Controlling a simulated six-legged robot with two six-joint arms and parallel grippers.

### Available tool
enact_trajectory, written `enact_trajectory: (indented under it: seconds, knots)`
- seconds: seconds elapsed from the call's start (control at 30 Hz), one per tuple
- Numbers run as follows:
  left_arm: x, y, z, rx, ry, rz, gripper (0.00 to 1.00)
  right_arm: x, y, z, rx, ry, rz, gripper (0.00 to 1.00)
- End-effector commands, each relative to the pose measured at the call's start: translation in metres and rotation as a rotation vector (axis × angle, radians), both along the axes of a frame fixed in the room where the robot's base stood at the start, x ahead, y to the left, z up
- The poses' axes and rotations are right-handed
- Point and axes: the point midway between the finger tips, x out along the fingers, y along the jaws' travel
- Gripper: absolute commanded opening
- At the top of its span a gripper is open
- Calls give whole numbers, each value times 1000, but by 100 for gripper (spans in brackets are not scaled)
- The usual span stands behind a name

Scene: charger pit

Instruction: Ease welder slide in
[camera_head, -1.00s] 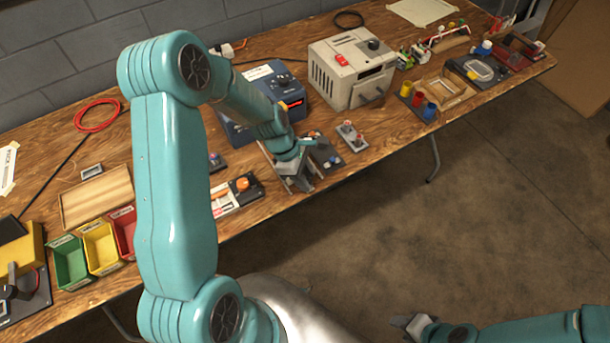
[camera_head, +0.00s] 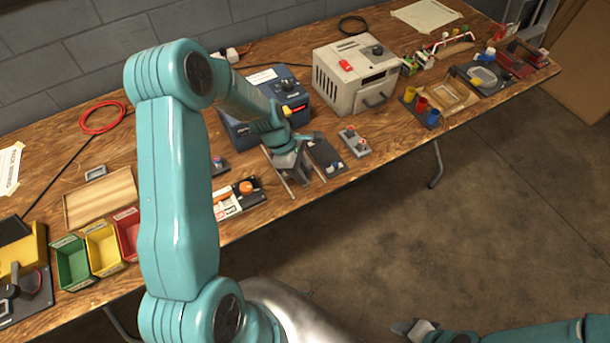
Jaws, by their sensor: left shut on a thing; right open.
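The blue unit (camera_head: 250,130), which looks like the welder, stands on the bench, partly hidden by my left arm. In front of it lies a slide with two thin grey rails (camera_head: 283,182) running toward the bench's front edge. My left gripper (camera_head: 288,158) is over the slide, between the rails and close to the unit's front. It is shut on a part of the slide, mostly hidden under the gripper. My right gripper (camera_head: 404,329) is open and empty, low in the view, away from the bench.
A dark plate (camera_head: 325,155) lies just right of the slide, with a small grey block with red knobs (camera_head: 354,142) beyond. A beige box (camera_head: 355,75) stands behind. Green, yellow and red bins stand further left.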

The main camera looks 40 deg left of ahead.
Motion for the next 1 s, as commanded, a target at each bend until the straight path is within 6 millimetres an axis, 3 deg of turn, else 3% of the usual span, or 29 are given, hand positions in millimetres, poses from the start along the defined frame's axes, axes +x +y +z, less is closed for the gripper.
enact_trajectory:
  seconds: [0.27, 0.3, 0.67, 1.0]
  knots:
    - [0, 1, 0, 1, -1, -1, 0, 0, 0, 0, 0, 0, 0, 43]
    - [0, 1, 0, 1, -1, -1, 35, 0, 0, 0, 0, 0, 0, 43]
    - [0, 1, 2, 1, -1, -1, 35, 0, 0, 0, 0, 0, 0, 43]
    - [-6, 18, 45, 3, -4, 1, 35, 0, 0, -2, 0, 0, 0, 43]
